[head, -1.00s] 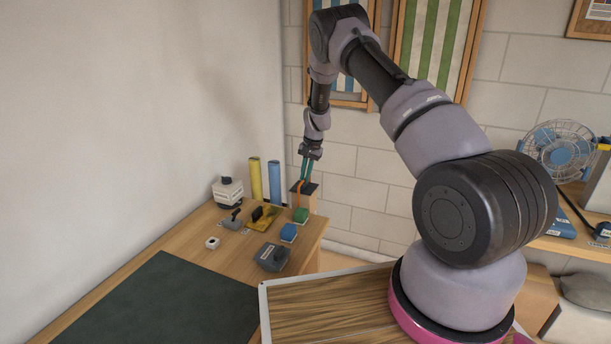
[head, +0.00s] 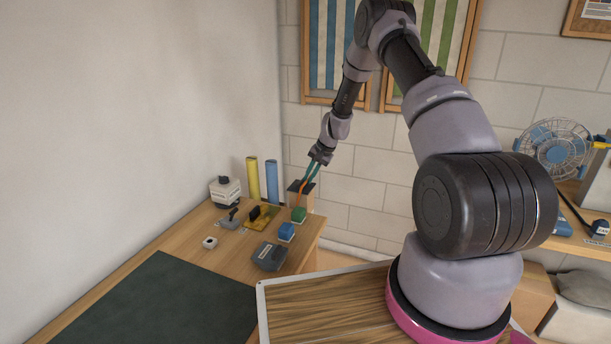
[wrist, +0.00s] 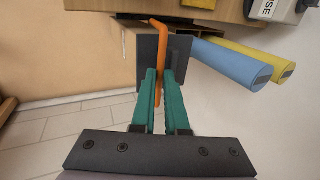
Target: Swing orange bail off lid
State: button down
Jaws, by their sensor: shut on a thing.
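The orange bail (wrist: 159,43) shows in the wrist view as a bent bar running across a dark square lid (wrist: 178,58). My gripper (wrist: 160,76) has green fingers closed on the orange bail, over the lid. In the head view my gripper (head: 311,172) comes down tilted from the upper right onto the orange bail (head: 302,186). The dark lid (head: 295,187) tops a wooden box (head: 306,201) at the table's back right corner. The fingers hide part of the bail, and I cannot tell its exact angle to the lid.
A yellow roll (head: 252,178) and a blue roll (head: 272,181) stand left of the box. A green block (head: 299,215), a blue block (head: 286,232) and a grey tool (head: 269,257) lie in front. A white-and-black device (head: 225,190) stands at the back left. A dark mat (head: 150,305) covers the near table.

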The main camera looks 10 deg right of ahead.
jog(key=shift+s+d+f+t+y, duration=0.2)
jog(key=shift+s+d+t+y, duration=0.1)
jog(key=shift+d+y, duration=0.15)
jog(key=shift+s+d+f+t+y, duration=0.15)
jog(key=shift+s+d+t+y, duration=0.1)
jog(key=shift+d+t+y, duration=0.15)
jog(key=s+d+f+t+y, duration=0.3)
jog(key=d+f, duration=0.3)
jog(key=f, duration=0.4)
jog(key=shift+s+f+y, duration=0.2)
jog(key=shift+s+y, duration=0.45)
jog(key=shift+y, duration=0.1)
jog(key=c, duration=0.9)
grip_release()
jog(key=shift+w+f, duration=0.1)
